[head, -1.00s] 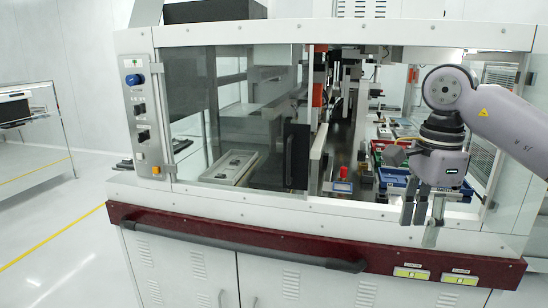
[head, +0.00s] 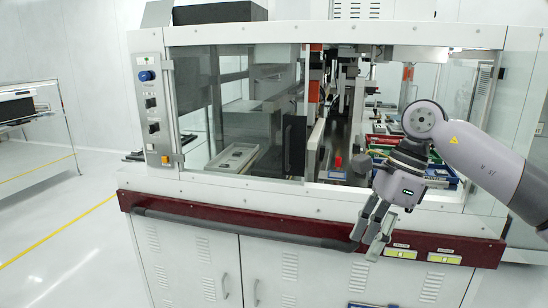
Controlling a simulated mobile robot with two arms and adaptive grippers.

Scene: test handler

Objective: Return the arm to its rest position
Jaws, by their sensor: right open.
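My right arm (head: 480,155) comes in from the right side of the head view, bent at the elbow. My right gripper (head: 368,240) hangs in front of the machine, pointing down and slightly left. Its fingers are apart and I see nothing between them. It overlaps the dark red rail (head: 240,228) and the white front ledge in the picture. My left arm and left gripper are not in view.
The test handler (head: 270,190) fills the middle, with a glass door, black handle (head: 294,145) and an open bay at right. Blue trays (head: 440,174) sit inside behind my gripper. A control panel (head: 152,110) is at left.

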